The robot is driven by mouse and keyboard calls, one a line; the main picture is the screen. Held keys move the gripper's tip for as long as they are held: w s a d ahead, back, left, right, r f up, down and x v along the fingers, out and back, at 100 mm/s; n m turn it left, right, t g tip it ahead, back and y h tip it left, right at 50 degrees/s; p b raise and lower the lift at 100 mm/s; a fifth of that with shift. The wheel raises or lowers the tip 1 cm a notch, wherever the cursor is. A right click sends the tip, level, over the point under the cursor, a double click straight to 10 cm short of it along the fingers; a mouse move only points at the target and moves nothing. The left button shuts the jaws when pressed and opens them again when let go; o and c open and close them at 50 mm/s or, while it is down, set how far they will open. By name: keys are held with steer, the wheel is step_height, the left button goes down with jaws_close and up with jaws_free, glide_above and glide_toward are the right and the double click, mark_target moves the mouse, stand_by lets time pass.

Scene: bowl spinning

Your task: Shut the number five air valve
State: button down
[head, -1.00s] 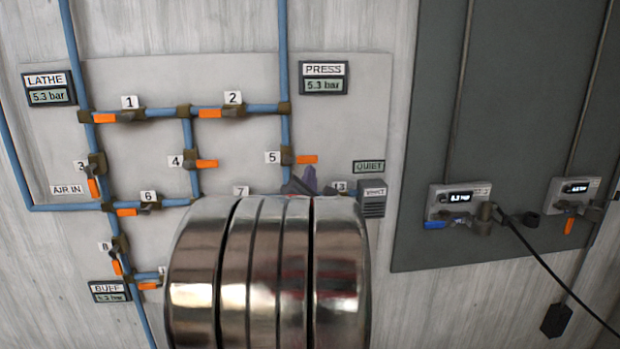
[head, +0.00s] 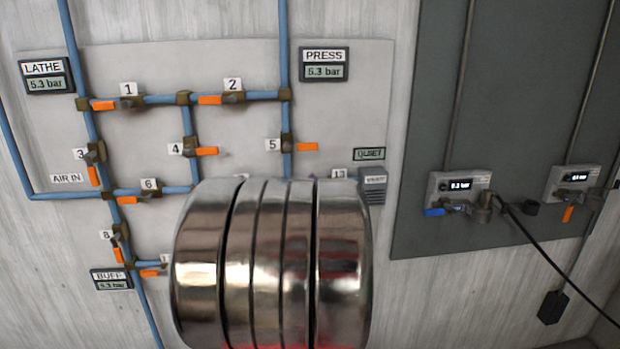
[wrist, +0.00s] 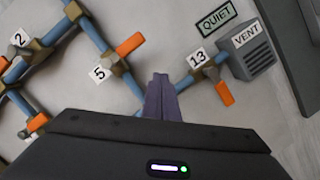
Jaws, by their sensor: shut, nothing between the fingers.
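The number five valve (head: 287,147) sits on the vertical blue pipe below the PRESS gauge (head: 324,64). Its orange handle (head: 307,147) points right, crosswise to the pipe. In the wrist view the number five valve (wrist: 118,62) is above and left of my gripper, and its orange handle (wrist: 130,43) again lies across the pipe. My gripper (wrist: 160,78) is shut and empty, its dark fingertips together, apart from the handle and toward the valve thirteen side. The PRESS gauge reads 5.3 bar.
Valve thirteen's orange handle (wrist: 225,93) and the VENT box (wrist: 252,48) are right of my fingers. Valve two (head: 232,97) is up and left of valve five, and valve four (head: 191,149) is to its left. A QUIET sign (head: 369,154) is above the vent.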

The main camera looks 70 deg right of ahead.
steer(key=s+v, duration=0.1)
steer(key=v, duration=0.5)
steer(key=shift+f, duration=0.25)
steer(key=shift+s, duration=0.1)
stand_by(0.3)
steer(key=w+a+m+t+y, duration=0.3)
steer(key=w+a+t+y, duration=0.55)
steer(key=w+a, duration=1.65)
steer(key=s+a+f+m+g+y, duration=0.1)
steer(key=a+f+m+g+y, duration=0.2)
steer(key=a, duration=0.5)
steer(key=s+a+f+m+g+y, duration=0.1)
steer(key=a+f+m+g+y, duration=0.15)
steer(key=a+y, duration=0.4)
steer(key=s+a+f+m+g+y, duration=0.1)
steer(key=s+a+f+m+g, duration=0.2)
steer(key=s+a, duration=0.8)
steer(key=a+f+m, duration=0.1)
steer(key=a, duration=0.2)
steer(key=shift+s+f, duration=0.15)
steer(key=shift+s, duration=0.05)
